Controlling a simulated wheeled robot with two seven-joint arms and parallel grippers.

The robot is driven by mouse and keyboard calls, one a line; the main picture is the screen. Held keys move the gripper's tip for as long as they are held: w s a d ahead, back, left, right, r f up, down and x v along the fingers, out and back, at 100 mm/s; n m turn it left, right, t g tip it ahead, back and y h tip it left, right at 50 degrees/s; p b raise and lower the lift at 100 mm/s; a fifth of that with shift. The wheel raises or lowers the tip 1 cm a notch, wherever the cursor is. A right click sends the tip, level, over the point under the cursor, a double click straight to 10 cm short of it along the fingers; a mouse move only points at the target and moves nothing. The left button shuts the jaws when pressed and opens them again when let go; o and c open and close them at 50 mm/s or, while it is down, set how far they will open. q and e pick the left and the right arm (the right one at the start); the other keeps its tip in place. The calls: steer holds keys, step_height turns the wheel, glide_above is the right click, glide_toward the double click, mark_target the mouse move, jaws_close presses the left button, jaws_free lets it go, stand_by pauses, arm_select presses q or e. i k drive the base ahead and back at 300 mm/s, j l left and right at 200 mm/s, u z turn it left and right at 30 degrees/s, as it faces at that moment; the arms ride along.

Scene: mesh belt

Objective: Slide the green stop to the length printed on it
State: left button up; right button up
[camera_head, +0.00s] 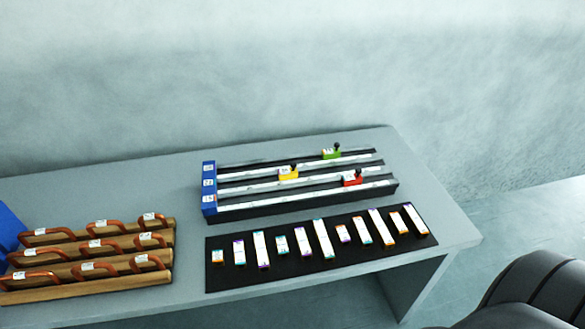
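The green stop (332,154) sits on the farthest of three parallel rails, right of that rail's middle. It has a black knob on top and a small pale label, too small to read. The rails belong to a black rail unit (240,213) with blue labelled blocks (208,188) at its left end. A yellow stop (288,174) is on the middle rail and a red stop (352,181) on the nearest rail. Neither of my grippers shows in the head view.
A black mat (300,272) with several labelled strips lies in front of the rails. A wooden rack (90,290) with several copper-coloured bent pieces stands at the left, beside a blue object (8,230). The grey table (130,180) is clear behind the rack.

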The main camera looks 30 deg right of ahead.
mark_target(334, 152)
steer(key=i+l+z, duration=0.1)
steer(key=l, duration=0.35)
steer(key=i+l+z, duration=0.15)
steer(key=l, duration=0.25)
steer(key=i+l+z, duration=0.1)
steer(key=i+l, duration=0.25)
steer(key=i+l+z, duration=0.1)
steer(key=l, duration=0.35)
steer(key=i, duration=0.1)
